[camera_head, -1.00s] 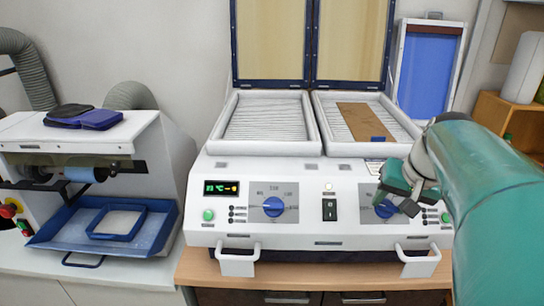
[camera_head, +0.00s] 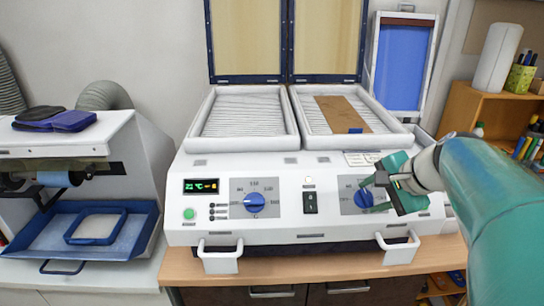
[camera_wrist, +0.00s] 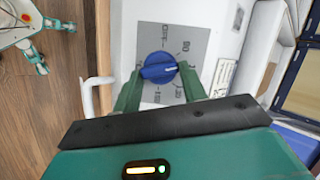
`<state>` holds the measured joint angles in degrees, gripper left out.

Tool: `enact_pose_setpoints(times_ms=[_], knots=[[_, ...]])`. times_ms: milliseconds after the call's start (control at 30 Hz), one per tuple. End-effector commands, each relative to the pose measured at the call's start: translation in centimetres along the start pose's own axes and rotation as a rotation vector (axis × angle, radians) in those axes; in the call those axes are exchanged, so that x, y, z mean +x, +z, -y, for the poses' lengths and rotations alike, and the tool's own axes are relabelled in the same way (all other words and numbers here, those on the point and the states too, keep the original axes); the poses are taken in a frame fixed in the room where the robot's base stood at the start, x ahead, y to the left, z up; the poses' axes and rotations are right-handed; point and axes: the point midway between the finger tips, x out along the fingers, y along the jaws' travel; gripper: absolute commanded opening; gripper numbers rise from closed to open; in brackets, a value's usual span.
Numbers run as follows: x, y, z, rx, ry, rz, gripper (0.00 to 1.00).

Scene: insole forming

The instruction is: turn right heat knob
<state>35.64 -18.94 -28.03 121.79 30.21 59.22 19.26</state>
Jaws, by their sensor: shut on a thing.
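The right heat knob (camera_head: 363,198) is a round blue dial on a grey scale plate at the right of the white machine's front panel. It also shows in the wrist view (camera_wrist: 158,68), between the fingertips, with a white pointer mark toward the right. My gripper (camera_head: 372,188) reaches in from the right, its fingers at the knob. In the wrist view my gripper (camera_wrist: 160,80) has its two green fingers on either side of the knob, shut on it. In the head view the fingers partly cover the dial and its scale.
The left heat knob (camera_head: 254,202) and a black switch (camera_head: 310,202) sit farther left on the panel. Two open white trays (camera_head: 243,140) lie on top; the right one holds a brown board (camera_head: 343,113). White handles (camera_head: 220,256) stick out in front.

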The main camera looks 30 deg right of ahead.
Motion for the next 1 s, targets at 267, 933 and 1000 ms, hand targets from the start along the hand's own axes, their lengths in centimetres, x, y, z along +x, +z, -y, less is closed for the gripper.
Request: enact_pose_setpoints(times_ms=[267, 933, 1000], knots=[[0.02, -0.13, -0.26, 0.19, -0.067, -0.005, 0.19], [0.01, -0.14, -0.41, 0.309, -0.109, -0.006, 0.19], [0.01, -0.14, -0.42, 0.309, -0.108, -0.007, 0.19]])
